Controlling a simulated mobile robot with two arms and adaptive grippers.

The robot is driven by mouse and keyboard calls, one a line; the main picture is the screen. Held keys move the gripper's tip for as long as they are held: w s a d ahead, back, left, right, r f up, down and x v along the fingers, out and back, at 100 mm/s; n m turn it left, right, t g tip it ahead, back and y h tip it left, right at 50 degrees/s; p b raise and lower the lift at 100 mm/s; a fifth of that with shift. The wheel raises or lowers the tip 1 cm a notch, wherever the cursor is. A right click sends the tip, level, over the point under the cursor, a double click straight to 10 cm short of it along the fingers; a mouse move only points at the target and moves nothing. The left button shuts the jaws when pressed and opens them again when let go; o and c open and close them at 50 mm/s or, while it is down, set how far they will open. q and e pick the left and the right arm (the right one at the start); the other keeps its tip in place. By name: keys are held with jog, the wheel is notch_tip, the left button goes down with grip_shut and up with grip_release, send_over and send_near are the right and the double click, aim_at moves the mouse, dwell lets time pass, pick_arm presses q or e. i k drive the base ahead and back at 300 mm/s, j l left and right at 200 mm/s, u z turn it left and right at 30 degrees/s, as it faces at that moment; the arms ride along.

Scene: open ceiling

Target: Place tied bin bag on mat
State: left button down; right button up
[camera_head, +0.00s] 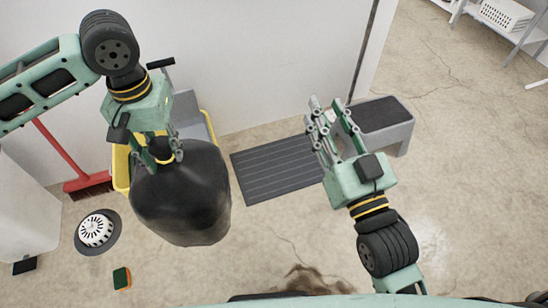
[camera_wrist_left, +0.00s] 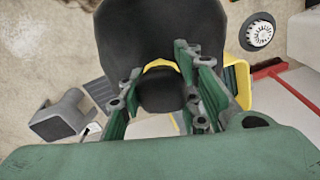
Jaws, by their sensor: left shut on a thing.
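A black tied bin bag (camera_head: 185,200) with a yellow tie hangs under my left gripper (camera_head: 160,153) at the left of the head view. My left gripper is shut on the bag's neck; the bag (camera_wrist_left: 160,35) fills the top middle of the left wrist view. The dark grey ribbed mat (camera_head: 275,170) lies on the floor to the right of the bag, between the bag and my right gripper. My right gripper (camera_head: 325,110) is empty, its fingers spread apart near the mat's right end. The bag hides part of the yellow bucket.
A yellow bucket (camera_head: 122,168) stands behind the bag. A grey step stool (camera_head: 385,120) stands right of the mat. Floor in front is mostly clear, with a dark stain.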

aim_at(286, 169)
jog(key=i+j+z, duration=0.25)
jog(key=i+j, duration=0.2)
jog(key=j, duration=0.2)
jog(key=i+j+z, duration=0.25)
jog(key=z, duration=0.7)
jog(key=i, duration=0.4)
